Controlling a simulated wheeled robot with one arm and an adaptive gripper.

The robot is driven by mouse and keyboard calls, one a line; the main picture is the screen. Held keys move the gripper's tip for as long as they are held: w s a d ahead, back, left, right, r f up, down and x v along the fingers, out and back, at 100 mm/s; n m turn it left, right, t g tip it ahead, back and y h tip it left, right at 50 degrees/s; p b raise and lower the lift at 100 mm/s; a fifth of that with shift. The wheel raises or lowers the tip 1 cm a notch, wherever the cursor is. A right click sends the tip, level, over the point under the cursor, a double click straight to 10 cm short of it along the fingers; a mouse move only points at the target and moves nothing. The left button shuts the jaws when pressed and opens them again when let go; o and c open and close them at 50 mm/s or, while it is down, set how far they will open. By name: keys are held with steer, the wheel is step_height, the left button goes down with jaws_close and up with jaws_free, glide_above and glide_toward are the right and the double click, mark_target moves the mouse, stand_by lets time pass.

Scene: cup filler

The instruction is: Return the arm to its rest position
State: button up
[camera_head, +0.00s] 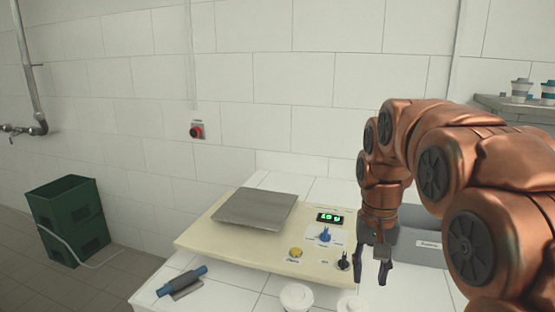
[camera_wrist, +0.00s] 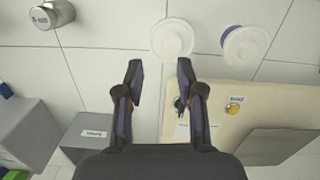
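My copper arm comes in from the right in the head view and bends down to my gripper (camera_head: 372,268). The gripper points down above the right front edge of the cream filler panel (camera_head: 215,238). In the wrist view my gripper (camera_wrist: 165,85) has its two dark fingers spread apart, with nothing between them. The panel (camera_wrist: 262,97) lies below and to the right there. The fingers look apart from the table and the panel.
Two white lidded cups (camera_wrist: 172,38) (camera_wrist: 245,45) stand near the fingers. A metal container (camera_wrist: 52,14) and grey bins (camera_wrist: 88,138) are left.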

steer(key=s+f+n+p, duration=0.1)
steer(key=s+f+p, duration=0.1)
steer(key=s, duration=1.1)
steer(key=s+f+n+g+p, duration=0.1)
steer(key=s+f, duration=0.3)
steer(key=s, duration=0.9)
steer(key=shift+s+a+f+n+p, duration=0.15)
steer(key=shift+s+f+n+p, duration=0.1)
steer(key=shift+f+n+p, duration=0.1)
